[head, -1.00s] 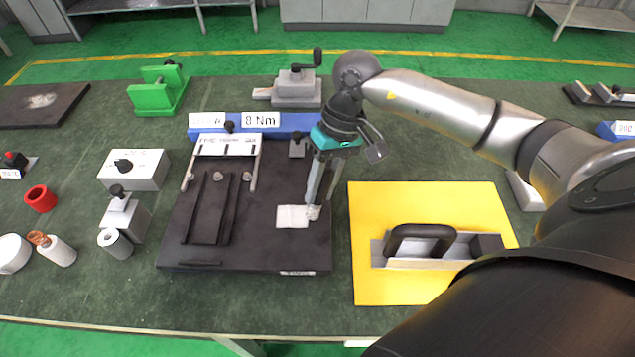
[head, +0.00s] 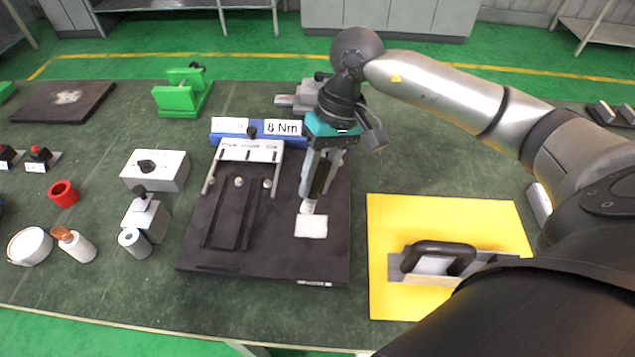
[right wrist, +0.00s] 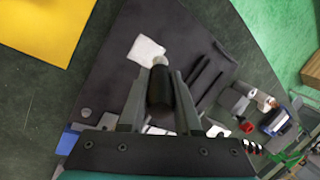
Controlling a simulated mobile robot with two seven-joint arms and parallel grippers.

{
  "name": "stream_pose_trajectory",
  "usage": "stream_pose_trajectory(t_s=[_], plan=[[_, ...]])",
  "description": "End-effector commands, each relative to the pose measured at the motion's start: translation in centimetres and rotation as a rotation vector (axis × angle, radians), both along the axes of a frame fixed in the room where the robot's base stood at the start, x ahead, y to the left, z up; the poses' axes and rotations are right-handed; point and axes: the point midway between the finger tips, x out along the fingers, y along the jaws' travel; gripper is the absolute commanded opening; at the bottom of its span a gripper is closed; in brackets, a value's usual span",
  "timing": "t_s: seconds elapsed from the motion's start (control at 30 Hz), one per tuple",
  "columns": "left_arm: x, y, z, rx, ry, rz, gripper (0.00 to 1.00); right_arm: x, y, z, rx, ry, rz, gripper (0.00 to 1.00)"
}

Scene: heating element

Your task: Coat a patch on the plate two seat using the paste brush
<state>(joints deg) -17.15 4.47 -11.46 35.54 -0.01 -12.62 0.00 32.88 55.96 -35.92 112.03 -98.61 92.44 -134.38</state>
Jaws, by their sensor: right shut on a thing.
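My right gripper (head: 316,185) is shut on the paste brush, pointing down over the dark board (head: 270,262). In the right wrist view the brush's dark handle (right wrist: 160,88) stands between the fingers (right wrist: 160,105), with its pale tip (right wrist: 160,62) at the edge of a white patch (right wrist: 147,50). In the head view this patch (head: 312,227) lies on the right part of the board, and the pale tip (head: 308,207) is at its far edge. I cannot tell whether the bristles touch the surface. No label marks plate two's seat legibly. My left gripper is out of view.
A white bracket (head: 250,150) and dark rails (head: 232,212) occupy the board's left part. A blue block (head: 225,138) labelled 8 Nm stands behind. A yellow mat (head: 390,295) with a black-handled trowel (head: 440,253) lies right. A white jar (head: 30,246) and bottle (head: 76,246) stand left.

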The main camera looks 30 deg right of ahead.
Motion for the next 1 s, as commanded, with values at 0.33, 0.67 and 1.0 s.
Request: stream_pose_trajectory(t_s=[0.33,0.67,1.0], plan=[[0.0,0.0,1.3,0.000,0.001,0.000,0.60,-0.1,0.3,2.8,0.001,-0.001,-0.013,0.00],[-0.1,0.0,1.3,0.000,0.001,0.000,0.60,-0.1,0.3,2.8,0.001,0.001,-0.015,0.00],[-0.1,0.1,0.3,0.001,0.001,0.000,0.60,-0.1,1.3,3.1,0.008,-0.004,0.002,0.00]])
